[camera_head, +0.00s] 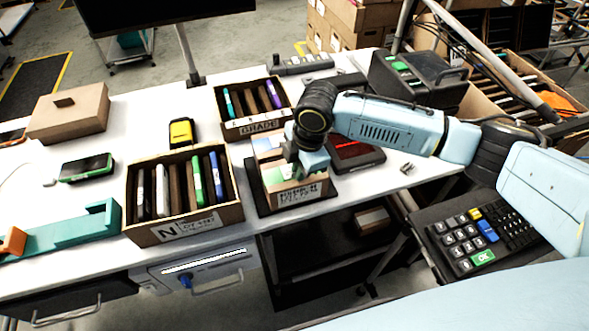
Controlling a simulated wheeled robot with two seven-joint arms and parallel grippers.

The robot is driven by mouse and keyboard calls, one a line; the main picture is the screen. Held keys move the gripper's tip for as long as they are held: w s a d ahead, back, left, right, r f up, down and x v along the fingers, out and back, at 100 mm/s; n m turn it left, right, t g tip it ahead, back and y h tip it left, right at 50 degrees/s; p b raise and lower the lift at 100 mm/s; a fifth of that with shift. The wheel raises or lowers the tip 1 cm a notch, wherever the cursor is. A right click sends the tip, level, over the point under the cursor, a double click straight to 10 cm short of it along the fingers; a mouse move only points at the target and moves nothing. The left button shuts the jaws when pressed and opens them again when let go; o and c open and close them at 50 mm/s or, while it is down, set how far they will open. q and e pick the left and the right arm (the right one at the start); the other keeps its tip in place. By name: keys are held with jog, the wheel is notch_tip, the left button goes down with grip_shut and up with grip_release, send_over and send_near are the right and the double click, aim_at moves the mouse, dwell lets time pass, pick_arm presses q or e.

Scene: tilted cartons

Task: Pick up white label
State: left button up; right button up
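My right gripper (305,165) points down into the small carton on the dark scale-like plate near the table's front edge. Its fingers are partly hidden by its own body and the carton, so I cannot tell whether they are open or shut or hold anything. This carton has a pale printed label (301,194) on its front wall. The left carton (148,236) carries a white label with a large N (188,227) on its front. The back carton has a greyish label reading GRADE (259,127). My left gripper is not in view.
A black device with a red display (355,153) is right of my gripper. A keypad (478,236) sits at right.

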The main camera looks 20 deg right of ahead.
jog(key=shift+c, duration=0.4)
grip_shut()
notch_tip(320, 180, up, 16)
jog(key=p, duration=0.8)
jog(key=shift+f, duration=0.1)
dwell(0.4)
